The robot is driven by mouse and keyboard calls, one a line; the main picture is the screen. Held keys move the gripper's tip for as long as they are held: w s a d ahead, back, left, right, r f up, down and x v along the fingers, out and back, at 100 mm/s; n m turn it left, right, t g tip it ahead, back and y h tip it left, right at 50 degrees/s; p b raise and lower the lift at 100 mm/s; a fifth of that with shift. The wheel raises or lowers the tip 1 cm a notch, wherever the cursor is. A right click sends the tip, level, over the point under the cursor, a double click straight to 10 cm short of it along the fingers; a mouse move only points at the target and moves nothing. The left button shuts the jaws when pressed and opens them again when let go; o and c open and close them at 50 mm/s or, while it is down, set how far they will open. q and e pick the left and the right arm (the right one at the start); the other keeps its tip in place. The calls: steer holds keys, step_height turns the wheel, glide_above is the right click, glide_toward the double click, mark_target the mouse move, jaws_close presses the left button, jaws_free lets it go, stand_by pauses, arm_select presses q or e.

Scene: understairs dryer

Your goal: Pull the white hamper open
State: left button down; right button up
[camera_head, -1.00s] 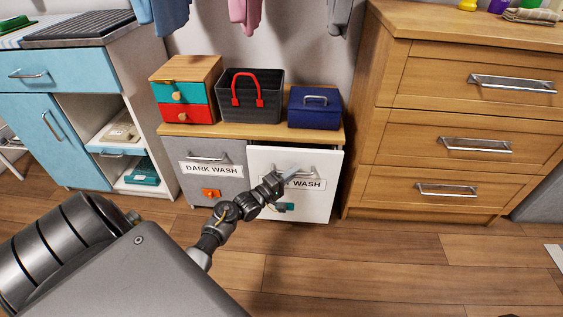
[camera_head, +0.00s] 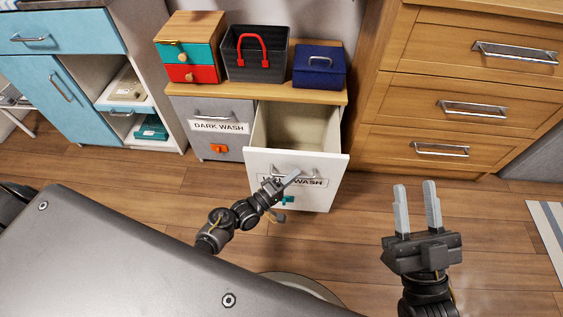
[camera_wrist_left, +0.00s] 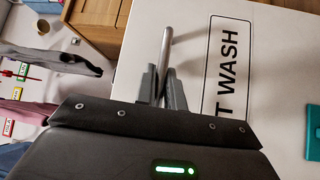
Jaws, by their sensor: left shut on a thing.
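The white hamper (camera_head: 321,184) is the right-hand front of the low cabinet. It stands pulled out, and its empty-looking pale inside (camera_head: 294,126) shows behind the front. My left gripper (camera_head: 291,179) is shut on the hamper's metal bar handle (camera_head: 313,175). In the left wrist view the gripper (camera_wrist_left: 163,86) has its fingers on the handle (camera_wrist_left: 166,48), beside the black-framed label (camera_wrist_left: 226,68) ending in "WASH". Part of the label is hidden in the head view. My right gripper (camera_head: 417,208) is open and empty, above the floor at the lower right.
The grey "DARK WASH" hamper (camera_head: 216,143) is shut beside it. A small drawer box (camera_head: 190,58), a black basket (camera_head: 254,70) and a blue box (camera_head: 319,66) stand on the cabinet top. A wooden dresser (camera_head: 457,90) stands close on the right. The floor in front is clear.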

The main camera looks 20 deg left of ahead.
arm_select(q)
steer(key=shift+s+d, duration=0.2)
steer(key=shift+s, duration=0.3)
arm_select(e)
steer(key=shift+w+a+f+g, duration=0.1)
steer(key=shift+a+f+g, duration=0.2)
steer(key=shift+a+g, duration=0.2)
arm_select(q)
steer(key=c, duration=1.5)
jaws_free()
